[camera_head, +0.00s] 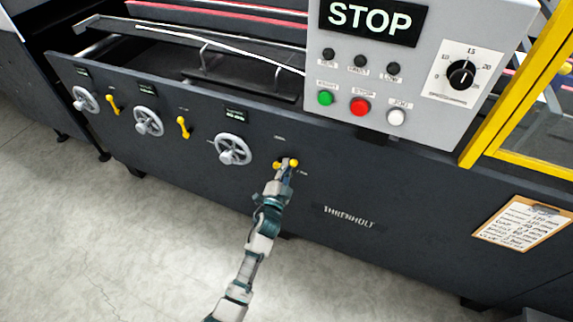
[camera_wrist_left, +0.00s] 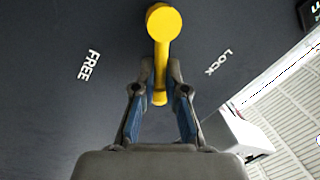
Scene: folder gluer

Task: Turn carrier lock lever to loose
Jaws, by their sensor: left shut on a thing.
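A yellow lever (camera_head: 278,163) sits on the dark machine panel, right of the rightmost handwheel. In the left wrist view the lever (camera_wrist_left: 160,24) has a round knob at the top, and its arm runs down between my fingers. White FREE lettering (camera_wrist_left: 89,65) is left of the lever and white LOCK lettering (camera_wrist_left: 218,63) is right of it. The lever arm lies between the two labels. My left gripper (camera_head: 285,170) is shut on the lever, with one finger on each side in the left wrist view (camera_wrist_left: 161,78). My right gripper is not in view.
Grey handwheels (camera_head: 233,149) and two other yellow levers (camera_head: 183,127) line the panel to the left. A grey control box (camera_head: 400,75) with buttons, a dial and a STOP display overhangs above right. A clipboard (camera_head: 522,223) hangs at right. The floor in front is clear.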

